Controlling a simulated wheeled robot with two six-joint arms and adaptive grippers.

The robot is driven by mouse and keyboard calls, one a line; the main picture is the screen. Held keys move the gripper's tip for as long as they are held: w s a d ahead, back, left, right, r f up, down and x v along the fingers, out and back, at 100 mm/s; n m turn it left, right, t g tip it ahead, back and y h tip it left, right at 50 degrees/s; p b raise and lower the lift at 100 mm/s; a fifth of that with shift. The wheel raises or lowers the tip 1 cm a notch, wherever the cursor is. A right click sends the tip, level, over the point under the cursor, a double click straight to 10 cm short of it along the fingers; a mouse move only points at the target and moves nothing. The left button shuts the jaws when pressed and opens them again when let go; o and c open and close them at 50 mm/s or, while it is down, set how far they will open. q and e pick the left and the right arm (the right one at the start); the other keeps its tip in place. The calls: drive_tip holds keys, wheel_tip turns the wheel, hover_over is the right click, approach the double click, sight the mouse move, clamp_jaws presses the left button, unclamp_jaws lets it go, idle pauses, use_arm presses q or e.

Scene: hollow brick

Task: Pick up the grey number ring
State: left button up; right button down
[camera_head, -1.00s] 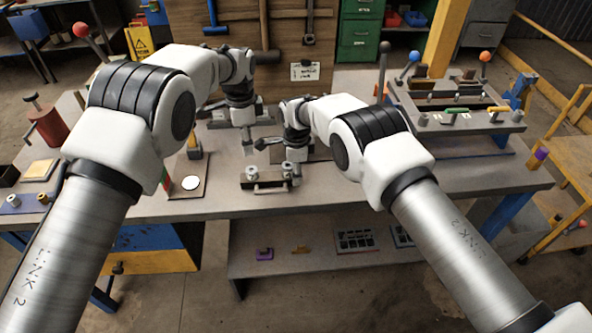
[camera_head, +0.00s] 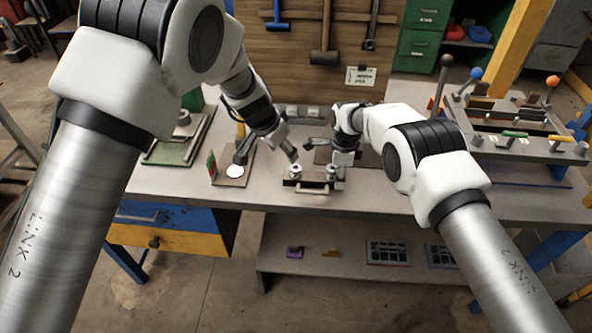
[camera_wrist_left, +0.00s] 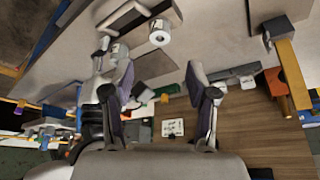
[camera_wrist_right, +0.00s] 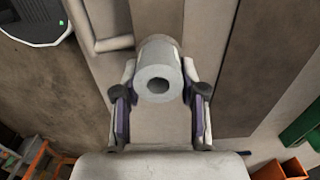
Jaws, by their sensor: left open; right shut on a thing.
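Two grey rings stand on a small dark holder with a front handle (camera_head: 309,189). The left one (camera_head: 295,172) also shows in the left wrist view (camera_wrist_left: 160,32). My right gripper (camera_head: 335,172) is shut on the right one, a grey hollow ring (camera_wrist_right: 158,75), still low at the holder; I cannot tell whether it touches it. That ring also shows in the left wrist view (camera_wrist_left: 120,51). I cannot read which ring bears a number. My left gripper (camera_wrist_left: 160,82) is open, tilted and empty, just behind and left of the left ring in the head view.
A board with a white disc (camera_head: 234,171) lies left of the holder. A green tray (camera_head: 180,145) is further left. A lever fixture (camera_head: 520,130) stands at the right. Free bench top (camera_head: 390,190) lies right of the holder.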

use_arm(q)
hover_over(295, 168)
drive_tip(key=s+a, duration=0.2)
drive_tip(key=s, duration=0.1)
wheel_tip(295, 168, down, 5)
drive_tip(key=x, duration=0.3)
drive_tip(key=w+x, duration=0.1)
drive_tip(key=x, duration=0.2)
drive_tip(key=shift+d+r, duration=0.2)
drive_tip(key=shift+d, duration=0.05)
clamp_jaws()
